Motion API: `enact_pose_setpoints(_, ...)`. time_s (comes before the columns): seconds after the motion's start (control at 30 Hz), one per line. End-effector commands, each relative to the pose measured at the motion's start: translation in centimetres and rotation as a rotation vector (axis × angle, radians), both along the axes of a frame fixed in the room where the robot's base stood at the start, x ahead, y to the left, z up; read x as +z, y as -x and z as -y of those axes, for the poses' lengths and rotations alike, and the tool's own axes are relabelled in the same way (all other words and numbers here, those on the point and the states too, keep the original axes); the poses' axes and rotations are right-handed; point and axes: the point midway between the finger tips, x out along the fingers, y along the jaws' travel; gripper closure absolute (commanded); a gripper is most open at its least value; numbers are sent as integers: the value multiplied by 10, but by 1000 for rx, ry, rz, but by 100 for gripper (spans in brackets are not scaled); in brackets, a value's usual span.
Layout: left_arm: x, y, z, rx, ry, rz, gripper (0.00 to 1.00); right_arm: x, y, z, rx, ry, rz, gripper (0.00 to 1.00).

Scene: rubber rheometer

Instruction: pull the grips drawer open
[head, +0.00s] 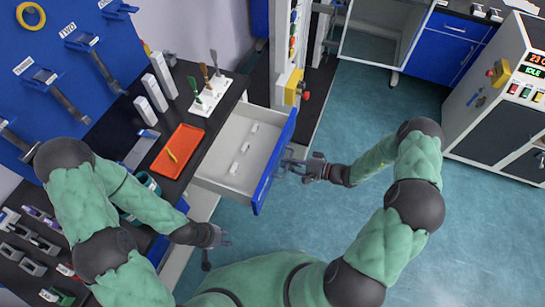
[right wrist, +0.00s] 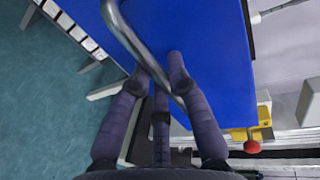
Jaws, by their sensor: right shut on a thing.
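The drawer (head: 212,162) stands pulled out from under the dark bench, with a white inside and a blue front (head: 274,165). A few small white pieces (head: 245,147) lie in it. My right gripper (head: 290,164) is at the outer side of the blue front. In the right wrist view the blue front (right wrist: 205,45) fills the middle, and my right gripper (right wrist: 165,85) is shut on its curved metal handle (right wrist: 130,40). My left gripper (head: 222,238) hangs empty near the bench's front edge; its finger opening is too small to judge.
An orange tray (head: 178,150) and a white tool stand (head: 208,95) sit on the bench. A yellow box with a red button (head: 293,88) is on a frame beyond the drawer. The blue-green floor (head: 330,230) right of the drawer is clear apart from my arm.

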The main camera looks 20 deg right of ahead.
Motion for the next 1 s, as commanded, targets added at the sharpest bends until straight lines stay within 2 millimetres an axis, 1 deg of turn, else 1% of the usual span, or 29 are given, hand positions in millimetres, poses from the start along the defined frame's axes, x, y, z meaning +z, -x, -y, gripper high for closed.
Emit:
enact_pose_setpoints(0.03, -1, 0, 0, 0, 0, 0, 66, -1, 5, 8, -3, 1, -1, 100)
enact_pose_setpoints(0.1, -1, 0, 0, 0, 0, 0, 66, -1, 11, 16, -2, 0, -1, 100)
enact_pose_setpoints(0.3, -2, 0, 0, 0, 0, 0, 66, -1, 21, 29, -1, 0, -2, 100)
enact_pose_setpoints(0.43, -2, 0, 0, 0, 0, 0, 66, -1, 24, 32, 1, 0, -2, 100)
enact_pose_setpoints(0.77, -2, 0, 0, 0, 0, 0, 66, -1, 24, 32, 2, 0, -2, 100)
enact_pose_setpoints(0.8, -2, 0, 0, 0, 0, 0, 66, -1, 24, 32, 2, 0, -2, 79)
enact_pose_setpoints(0.87, -2, 0, 0, 0, 0, 0, 66, -1, 24, 32, 2, 0, -2, 62)
enact_pose_setpoints(0.9, -2, 0, 0, 0, 0, 0, 66, -1, 24, 32, 1, 0, -2, 56)
enact_pose_setpoints(1.0, -2, 0, 0, 0, 0, 0, 66, -1, 24, 32, 1, 1, -1, 56)
